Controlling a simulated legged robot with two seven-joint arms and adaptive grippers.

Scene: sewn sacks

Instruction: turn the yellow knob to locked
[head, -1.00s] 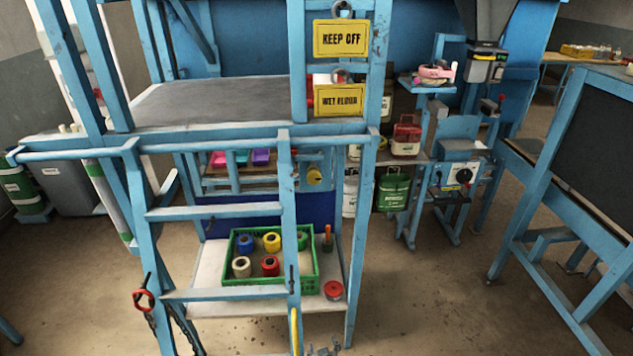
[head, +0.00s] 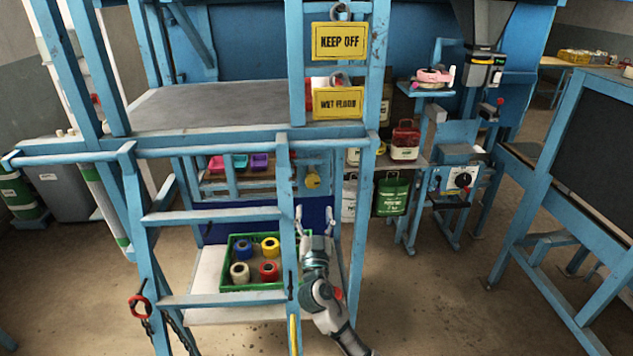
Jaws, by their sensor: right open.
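The yellow knob (head: 313,181) sits on a blue panel behind the ladder, just right of a ladder rail. It is small, and I cannot tell which setting it points to. My right gripper (head: 314,220) is below the knob, with its fingers pointing up and spread apart. It is open and empty, and does not appear to touch the knob. My left gripper is not in view.
Blue ladder rungs (head: 215,216) and rails stand in front of the panel. A green crate (head: 227,262) of coloured spools is on the low shelf, left of my right arm. Yellow signs (head: 339,41) hang above. Open floor lies to the right.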

